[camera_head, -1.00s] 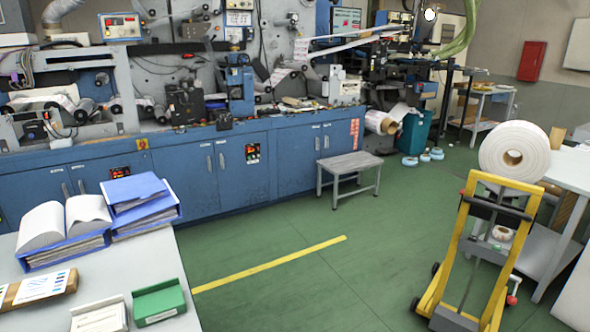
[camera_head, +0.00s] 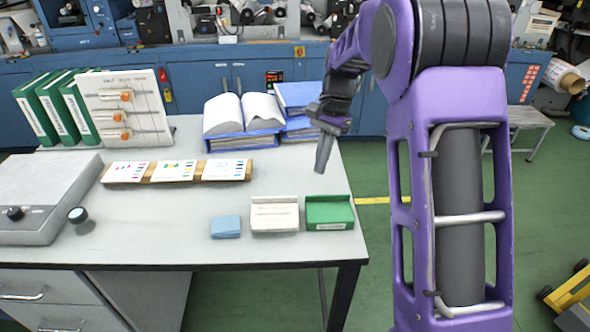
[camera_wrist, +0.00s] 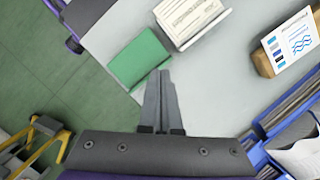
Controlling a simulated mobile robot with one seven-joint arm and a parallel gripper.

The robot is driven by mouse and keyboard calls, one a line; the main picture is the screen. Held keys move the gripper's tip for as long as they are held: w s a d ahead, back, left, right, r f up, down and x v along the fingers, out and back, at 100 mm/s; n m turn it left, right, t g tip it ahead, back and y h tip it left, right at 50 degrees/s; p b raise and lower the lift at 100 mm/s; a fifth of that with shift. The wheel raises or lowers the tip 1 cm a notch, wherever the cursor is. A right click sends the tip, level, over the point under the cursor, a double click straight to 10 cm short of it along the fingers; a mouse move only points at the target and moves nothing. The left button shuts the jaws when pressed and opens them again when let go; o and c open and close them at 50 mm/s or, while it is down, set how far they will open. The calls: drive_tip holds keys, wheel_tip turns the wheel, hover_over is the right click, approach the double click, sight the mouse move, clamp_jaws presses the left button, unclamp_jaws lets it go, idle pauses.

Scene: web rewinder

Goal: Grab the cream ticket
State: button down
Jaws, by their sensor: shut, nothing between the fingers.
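The cream ticket (camera_head: 275,217) lies in a pale holder (camera_head: 276,200) near the table's front edge, between a blue stack and a green holder. It also shows, with printed lines, at the top of the wrist view (camera_wrist: 188,18). My gripper (camera_head: 320,170) is shut and empty, fingers pointing down. It is above the table's right part, behind the holders and in front of the blue binders. In the wrist view my gripper (camera_wrist: 160,73) overlaps the green holder's (camera_wrist: 139,58) near corner, with the ticket beyond.
The table (camera_head: 160,235) also bears a blue stack (camera_head: 226,227), a wooden card rack (camera_head: 178,172), open blue binders (camera_head: 243,125), a peg board (camera_head: 125,105), green binders (camera_head: 57,110) and a grey device (camera_head: 45,190). The table's right edge drops to green floor.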

sight(311, 208)
drive_tip(key=b+x, duration=0.1)
drive_tip(key=x, duration=0.9)
drive_tip(key=shift+s, duration=0.2)
drive_tip(key=shift+s+a+r, duration=0.2)
drive_tip(key=shift+s+a, duration=0.7)
drive_tip(key=shift+a, duration=0.05)
drive_tip(key=shift+s+a, duration=0.45)
drive_tip(key=shift+s+a, duration=0.75)
drive_tip(key=shift+s, duration=0.05)
